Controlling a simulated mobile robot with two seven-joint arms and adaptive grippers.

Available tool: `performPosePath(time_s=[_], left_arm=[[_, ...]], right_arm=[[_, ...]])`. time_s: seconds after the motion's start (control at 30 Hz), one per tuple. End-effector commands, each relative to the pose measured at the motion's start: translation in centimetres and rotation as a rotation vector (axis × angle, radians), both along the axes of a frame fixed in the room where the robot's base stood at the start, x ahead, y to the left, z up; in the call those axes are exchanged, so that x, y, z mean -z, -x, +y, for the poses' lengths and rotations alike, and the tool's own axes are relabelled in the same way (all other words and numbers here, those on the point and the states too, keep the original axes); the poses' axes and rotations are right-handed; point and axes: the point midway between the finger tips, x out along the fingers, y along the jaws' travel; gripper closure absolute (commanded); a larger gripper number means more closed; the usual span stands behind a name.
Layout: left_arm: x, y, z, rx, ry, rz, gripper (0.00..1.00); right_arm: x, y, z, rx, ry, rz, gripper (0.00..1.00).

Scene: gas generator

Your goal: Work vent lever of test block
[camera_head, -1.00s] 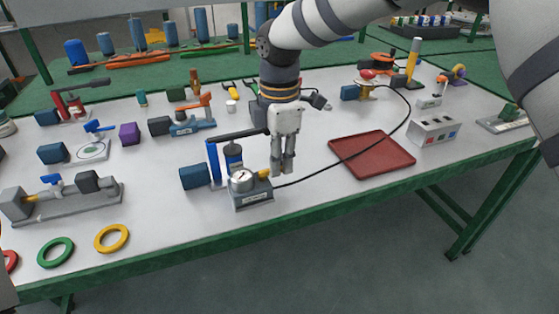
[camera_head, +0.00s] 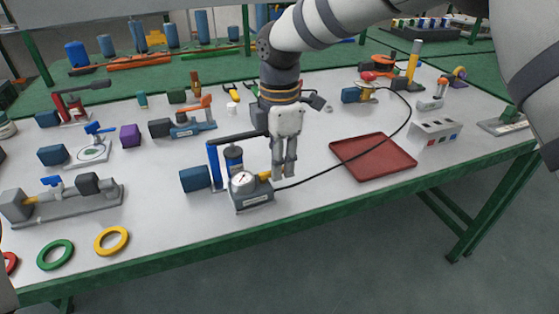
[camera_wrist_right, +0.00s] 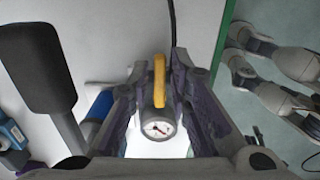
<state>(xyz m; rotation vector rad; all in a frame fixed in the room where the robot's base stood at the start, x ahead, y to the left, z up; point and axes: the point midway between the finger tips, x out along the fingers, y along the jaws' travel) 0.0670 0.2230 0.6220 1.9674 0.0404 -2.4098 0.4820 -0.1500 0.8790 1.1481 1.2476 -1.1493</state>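The test block (camera_head: 252,198) is a grey block with a round dial gauge (camera_head: 242,181) near the table's front edge. Its vent lever (camera_head: 264,176) is short and yellow, at the gauge's right. My right gripper (camera_head: 284,175) points down just right of the lever in the head view. In the right wrist view the yellow lever (camera_wrist_right: 159,80) lies between the fingers of my right gripper (camera_wrist_right: 161,70), with the gauge (camera_wrist_right: 158,130) below it. The fingers are partly open, with a narrow gap beside the lever; contact cannot be made out. My left gripper is not in view.
A blue hand pump (camera_head: 214,165) with a long black handle (camera_head: 238,135) stands close behind the block. A black hose (camera_head: 345,158) runs right across a red tray (camera_head: 372,156). Yellow (camera_head: 111,240) and green (camera_head: 55,254) rings lie at the front left.

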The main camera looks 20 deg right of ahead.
Motion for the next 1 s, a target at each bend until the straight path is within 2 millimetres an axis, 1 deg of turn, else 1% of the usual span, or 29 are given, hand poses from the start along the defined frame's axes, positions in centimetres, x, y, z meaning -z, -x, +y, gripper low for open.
performPosePath(time_s=[0.07, 0.17, 0.27, 0.3, 0.4, 0.53, 0.6, 0.7, 1.0], left_arm=[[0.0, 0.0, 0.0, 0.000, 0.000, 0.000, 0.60], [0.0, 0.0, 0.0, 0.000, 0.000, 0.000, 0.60], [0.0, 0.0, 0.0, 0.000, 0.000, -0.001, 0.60], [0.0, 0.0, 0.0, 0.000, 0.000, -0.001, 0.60], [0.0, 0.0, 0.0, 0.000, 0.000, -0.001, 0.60], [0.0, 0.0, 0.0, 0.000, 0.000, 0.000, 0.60], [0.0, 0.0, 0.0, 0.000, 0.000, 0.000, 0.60], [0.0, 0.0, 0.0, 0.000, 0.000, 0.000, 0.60], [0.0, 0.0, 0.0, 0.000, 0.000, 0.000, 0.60]], right_arm=[[-0.3, 0.0, 0.0, 0.000, 0.000, -0.002, 0.82], [-1.9, -0.1, 0.0, 0.002, -0.001, -0.006, 0.82], [-4.6, -0.2, 0.0, 0.001, -0.001, -0.007, 0.82], [-5.8, -0.2, 0.0, 0.001, -0.002, -0.008, 0.82], [-8.4, -0.1, 0.0, 0.001, 0.000, -0.006, 0.82], [-10.8, -0.1, 0.0, 0.000, 0.000, -0.004, 0.82], [-11.5, 0.0, 0.0, 0.000, 0.000, -0.001, 0.82], [-12.0, 0.0, 0.0, 0.000, 0.000, 0.000, 0.82], [-12.0, 0.0, 0.0, 0.000, 0.000, 0.000, 0.82]])
